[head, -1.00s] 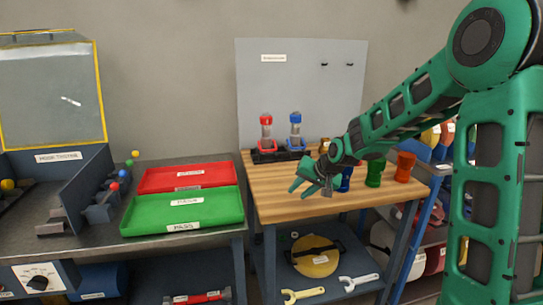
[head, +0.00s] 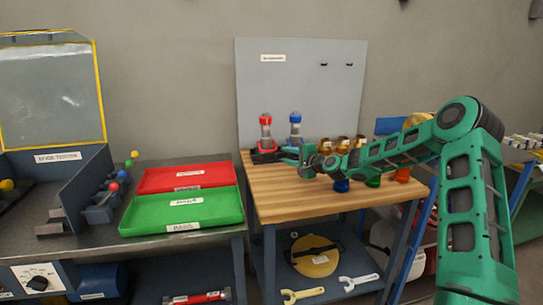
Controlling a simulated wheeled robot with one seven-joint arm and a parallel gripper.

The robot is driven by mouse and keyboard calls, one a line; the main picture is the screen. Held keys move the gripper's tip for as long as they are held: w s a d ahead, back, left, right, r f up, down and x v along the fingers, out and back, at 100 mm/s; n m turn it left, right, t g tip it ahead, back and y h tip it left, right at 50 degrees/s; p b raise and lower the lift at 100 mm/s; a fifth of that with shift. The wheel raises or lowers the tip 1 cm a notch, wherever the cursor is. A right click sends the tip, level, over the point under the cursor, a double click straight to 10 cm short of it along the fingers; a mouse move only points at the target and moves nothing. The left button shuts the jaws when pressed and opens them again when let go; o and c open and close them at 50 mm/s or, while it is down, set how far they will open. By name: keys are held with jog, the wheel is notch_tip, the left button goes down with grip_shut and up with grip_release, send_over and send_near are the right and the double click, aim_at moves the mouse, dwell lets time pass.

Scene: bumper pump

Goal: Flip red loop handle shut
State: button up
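A red-topped cylinder (head: 265,130) and a blue-topped cylinder (head: 295,128) stand upright side by side in a dark base (head: 262,157) at the back left of the wooden bench. No red loop handle can be made out clearly at this size. My gripper (head: 287,156) reaches leftward over the bench, its tip at the front of the base, below the blue-topped cylinder. It covers the right part of the base. I cannot tell whether it touches the base or how far its fingers are apart.
Several coloured cups, one of them blue (head: 341,186), stand under and behind my arm on the wooden bench (head: 290,200). A red tray (head: 190,176) and a green tray (head: 185,210) lie on the metal table at left. A grey board (head: 300,85) stands behind. The bench's front is clear.

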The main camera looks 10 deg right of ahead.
aim_at(271, 151)
jog(key=x, duration=0.9)
jog(key=shift+w+a+f, duration=0.2)
jog(key=shift+w, duration=0.05)
jog(key=shift+c, duration=0.3)
